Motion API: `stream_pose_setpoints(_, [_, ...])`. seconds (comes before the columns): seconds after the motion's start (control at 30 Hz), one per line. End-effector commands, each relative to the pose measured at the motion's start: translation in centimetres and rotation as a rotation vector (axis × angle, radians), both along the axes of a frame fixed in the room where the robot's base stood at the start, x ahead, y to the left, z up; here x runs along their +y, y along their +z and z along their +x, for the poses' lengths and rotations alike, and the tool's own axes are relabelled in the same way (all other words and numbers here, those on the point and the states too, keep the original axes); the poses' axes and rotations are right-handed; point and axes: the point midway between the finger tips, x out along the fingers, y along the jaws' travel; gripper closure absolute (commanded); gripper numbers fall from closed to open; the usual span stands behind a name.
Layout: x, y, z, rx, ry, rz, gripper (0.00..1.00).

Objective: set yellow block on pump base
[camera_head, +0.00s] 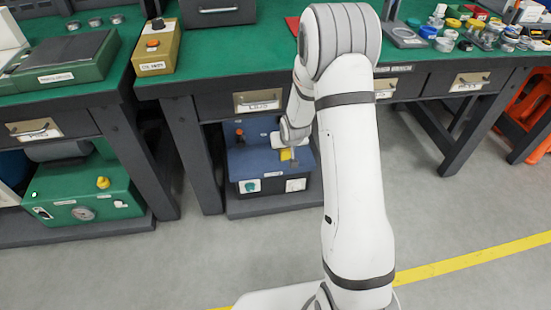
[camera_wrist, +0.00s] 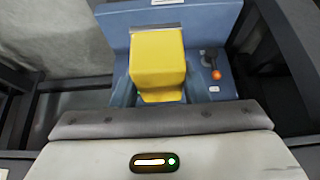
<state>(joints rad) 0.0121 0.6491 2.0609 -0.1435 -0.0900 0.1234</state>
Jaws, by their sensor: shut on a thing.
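A yellow block (camera_wrist: 157,60) is in my gripper (camera_wrist: 158,88), in the middle of the wrist view. My gripper (camera_head: 288,155) is shut on it, and the block also shows as a small yellow patch (camera_head: 286,154) in the head view. It is over the front right part of the top of a blue unit (camera_head: 245,160), which looks like the pump base. In the wrist view the blue unit (camera_wrist: 212,18) lies behind and beneath the block. I cannot tell whether the block touches the unit. Its underside is hidden.
An orange-tipped lever (camera_wrist: 215,72) rises from the blue unit, right of the block in the wrist view. The workbench drawer (camera_head: 262,102) and dark bench leg (camera_head: 192,150) are close to my arm. A green pump unit (camera_head: 85,205) with a gauge stands at left.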

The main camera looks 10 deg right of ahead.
Motion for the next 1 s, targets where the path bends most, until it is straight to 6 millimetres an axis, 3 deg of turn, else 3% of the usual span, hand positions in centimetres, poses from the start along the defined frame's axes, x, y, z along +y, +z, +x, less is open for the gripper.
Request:
stream_pose_setpoints(0.3, [-0.2,-12.0,0.8,0.008,-0.006,-0.001,0.88])
stream_pose_setpoints(0.5, [-0.3,-16.9,0.3,0.004,-0.009,-0.002,0.88])
stream_pose_setpoints(0.63, [-0.3,-18.3,0.4,-0.002,-0.009,-0.002,0.88])
stream_pose_setpoints(0.73, [-0.3,-18.7,1.7,-0.004,-0.010,-0.003,0.88])
stream_pose_setpoints(1.0, [-0.4,-18.8,8.7,-0.006,-0.010,-0.003,0.88])
